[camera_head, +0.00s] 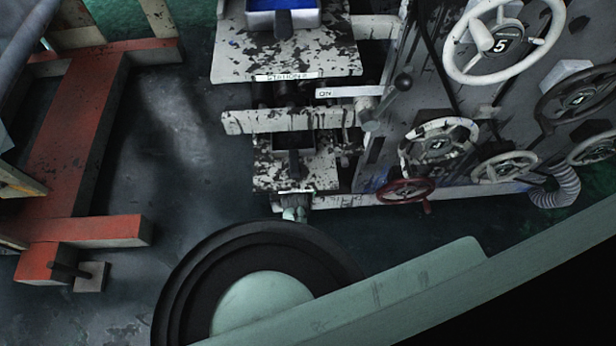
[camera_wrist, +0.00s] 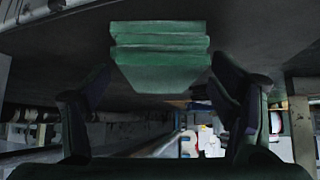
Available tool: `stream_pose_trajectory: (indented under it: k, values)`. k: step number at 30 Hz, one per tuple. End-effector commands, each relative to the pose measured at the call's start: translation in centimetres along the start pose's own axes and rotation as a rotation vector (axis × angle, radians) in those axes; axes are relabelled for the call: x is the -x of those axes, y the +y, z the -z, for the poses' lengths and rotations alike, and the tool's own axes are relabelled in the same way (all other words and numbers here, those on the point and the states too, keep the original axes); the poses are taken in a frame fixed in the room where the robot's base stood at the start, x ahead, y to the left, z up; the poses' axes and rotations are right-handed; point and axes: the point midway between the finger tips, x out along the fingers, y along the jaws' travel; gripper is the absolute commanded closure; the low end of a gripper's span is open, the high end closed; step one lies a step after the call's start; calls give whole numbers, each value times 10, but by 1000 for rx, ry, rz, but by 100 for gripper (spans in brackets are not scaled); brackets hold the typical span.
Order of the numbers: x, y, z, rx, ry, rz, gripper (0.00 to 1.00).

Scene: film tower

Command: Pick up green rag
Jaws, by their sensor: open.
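In the wrist view, a green folded cloth, which looks like the green rag (camera_wrist: 160,45), lies in stacked layers against a dark grey surface at the top centre. My gripper (camera_wrist: 163,70) has its two dark fingers spread wide, one on each side of the picture. The rag shows in the gap between the fingertips, and there is visible space on both sides of it. How far the rag is beyond the fingertips I cannot tell. I cannot make out the rag or my gripper in the head view.
In the head view, a worn station stand (camera_head: 340,62) with a blue tray (camera_head: 298,20) is at the top centre. A panel with several handwheels (camera_head: 505,45) fills the right. A red frame (camera_head: 75,120) stands at the left. Grey floor (camera_head: 180,170) is open between frame and stand.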

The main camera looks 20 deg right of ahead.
Motion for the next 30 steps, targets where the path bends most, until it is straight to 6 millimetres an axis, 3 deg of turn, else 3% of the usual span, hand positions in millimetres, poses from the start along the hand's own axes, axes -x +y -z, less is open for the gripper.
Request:
stream_pose_trajectory:
  k: [4, 27, 30]
  values:
    - [0, 0, 0, 0, 0, 0, 22]
    - [1, 0, 0, 0, 0, 0, 73]
    - [1, 0, 0, 0, 1, 0, 73]
